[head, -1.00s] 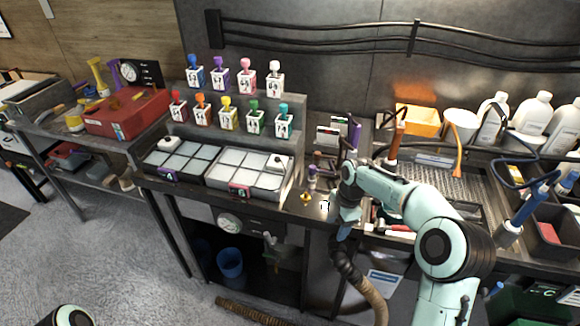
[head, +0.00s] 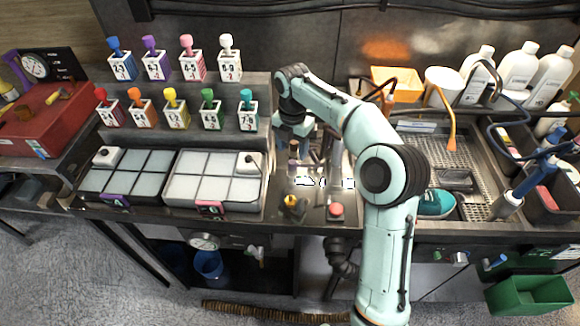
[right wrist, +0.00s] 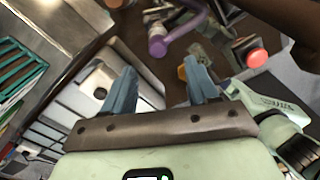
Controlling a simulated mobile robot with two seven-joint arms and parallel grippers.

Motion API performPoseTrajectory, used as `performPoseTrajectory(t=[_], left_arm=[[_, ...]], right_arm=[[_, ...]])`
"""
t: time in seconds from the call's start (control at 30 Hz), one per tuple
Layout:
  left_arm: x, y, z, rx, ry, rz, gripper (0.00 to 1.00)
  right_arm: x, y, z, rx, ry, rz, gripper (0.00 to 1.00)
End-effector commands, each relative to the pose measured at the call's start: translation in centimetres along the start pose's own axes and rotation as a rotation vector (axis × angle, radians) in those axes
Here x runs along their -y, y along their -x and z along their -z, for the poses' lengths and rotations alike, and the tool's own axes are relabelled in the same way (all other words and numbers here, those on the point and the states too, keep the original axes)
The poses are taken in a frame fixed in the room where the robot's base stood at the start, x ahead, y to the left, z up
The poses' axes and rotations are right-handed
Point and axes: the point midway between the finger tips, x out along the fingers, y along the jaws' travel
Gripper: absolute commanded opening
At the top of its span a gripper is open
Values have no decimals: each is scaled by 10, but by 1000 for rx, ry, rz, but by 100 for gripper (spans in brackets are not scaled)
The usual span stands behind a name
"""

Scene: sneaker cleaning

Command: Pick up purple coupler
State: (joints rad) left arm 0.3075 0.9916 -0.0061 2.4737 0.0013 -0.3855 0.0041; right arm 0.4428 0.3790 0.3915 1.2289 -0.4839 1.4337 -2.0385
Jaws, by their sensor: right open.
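My right gripper (head: 293,134) is over the bench, behind the small items right of the two trays. In the right wrist view its blue fingers (right wrist: 160,76) are apart with nothing clearly held. A purple tubular piece with a rounded end (right wrist: 160,46) lies beyond the fingertips there, apart from them. In the head view, a purple-topped piece stands in a white block (head: 151,60) on the upper shelf, left of the gripper. I cannot tell which of these is the purple coupler. My arm partly hides the bench around the gripper. My left gripper is not in view.
A shelf of white blocks with coloured tops (head: 164,110) is left of the gripper. Two divided trays (head: 213,208) lie before it. A yellow piece (head: 293,202) and a red button (head: 336,210) are near the front edge. A teal sneaker (head: 436,204) is at right.

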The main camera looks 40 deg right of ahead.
Motion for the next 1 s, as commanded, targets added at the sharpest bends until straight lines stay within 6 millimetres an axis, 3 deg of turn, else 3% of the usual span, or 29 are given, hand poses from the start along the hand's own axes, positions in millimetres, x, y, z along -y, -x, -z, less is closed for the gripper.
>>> performPoseTrajectory(t=[0.1, 0.37, 0.63, 0.97, 1.0], left_arm=[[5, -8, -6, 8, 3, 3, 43], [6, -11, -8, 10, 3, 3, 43], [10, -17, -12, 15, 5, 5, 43], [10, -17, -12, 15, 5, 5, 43], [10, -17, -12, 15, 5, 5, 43]], right_arm=[[1, -24, 1, -2, 0, 3, 59], [0, -42, 0, 0, 1, 1, 59], [0, -81, -3, -1, -1, 0, 59], [-1, -87, -3, 1, -1, -3, 59], [-1, -87, -3, 1, -1, -3, 46]])
